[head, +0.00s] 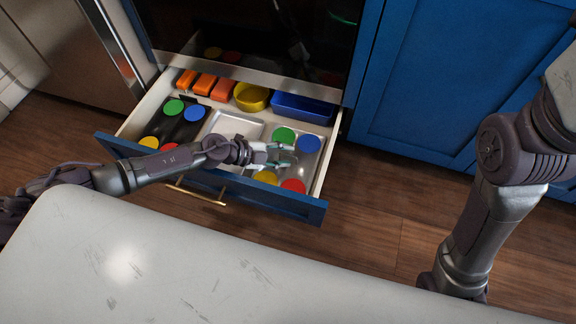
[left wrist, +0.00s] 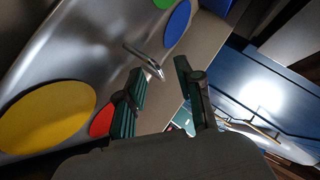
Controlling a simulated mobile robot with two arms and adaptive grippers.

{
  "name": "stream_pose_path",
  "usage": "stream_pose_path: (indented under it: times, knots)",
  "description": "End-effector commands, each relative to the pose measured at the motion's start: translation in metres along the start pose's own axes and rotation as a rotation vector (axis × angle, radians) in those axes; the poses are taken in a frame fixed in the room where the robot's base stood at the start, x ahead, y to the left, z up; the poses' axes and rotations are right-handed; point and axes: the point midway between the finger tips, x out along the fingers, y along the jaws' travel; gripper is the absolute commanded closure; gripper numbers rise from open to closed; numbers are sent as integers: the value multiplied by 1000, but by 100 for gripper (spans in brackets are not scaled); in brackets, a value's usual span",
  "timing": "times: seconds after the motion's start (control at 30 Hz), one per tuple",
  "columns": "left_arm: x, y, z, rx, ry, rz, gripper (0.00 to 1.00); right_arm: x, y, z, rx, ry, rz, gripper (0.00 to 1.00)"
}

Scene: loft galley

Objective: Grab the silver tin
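The silver tin (head: 304,168) lies in the right part of the open drawer, with green, blue, yellow and red discs on it. It fills much of the left wrist view (left wrist: 90,62). A short metal bar (left wrist: 143,58), perhaps its handle, stands out near its edge between the blue and red discs. My left gripper (head: 282,155) is over the tin, with its fingers (left wrist: 158,100) apart and nothing clamped between them. The bar is just beyond and between the fingertips. Whether a finger touches the tin I cannot tell. My right arm shows at the right, its gripper out of sight.
The blue-fronted drawer (head: 262,203) also holds a dark tin (head: 172,128) with coloured discs, a pale tray (head: 225,122), orange blocks (head: 203,84), a yellow bowl (head: 251,96) and a blue container (head: 302,108). A white counter (head: 190,260) lies in front. Blue cabinets (head: 445,80) stand right.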

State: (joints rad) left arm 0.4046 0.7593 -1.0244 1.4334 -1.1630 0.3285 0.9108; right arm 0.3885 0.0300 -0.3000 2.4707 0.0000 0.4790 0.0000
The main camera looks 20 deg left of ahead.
Motion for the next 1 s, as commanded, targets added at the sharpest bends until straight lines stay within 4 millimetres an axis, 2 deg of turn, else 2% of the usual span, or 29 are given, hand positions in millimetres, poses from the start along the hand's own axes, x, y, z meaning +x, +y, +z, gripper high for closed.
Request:
stream_pose_path:
  times: [0.27, 0.37, 0.5, 1.0]
  knots:
    - [4, -1, 0, -1, -2, -1, 64, 2, 0, -2, -1, 7, -3, 60]
    - [4, -1, 0, -1, -2, -1, 77, 2, -1, -1, -1, 7, -3, 60]
    - [4, -1, 0, -1, -2, -1, 100, 2, -1, -2, -1, 7, -3, 60]
    - [4, 0, 0, -2, -2, -1, 100, 2, -1, -2, -1, 8, -4, 60]
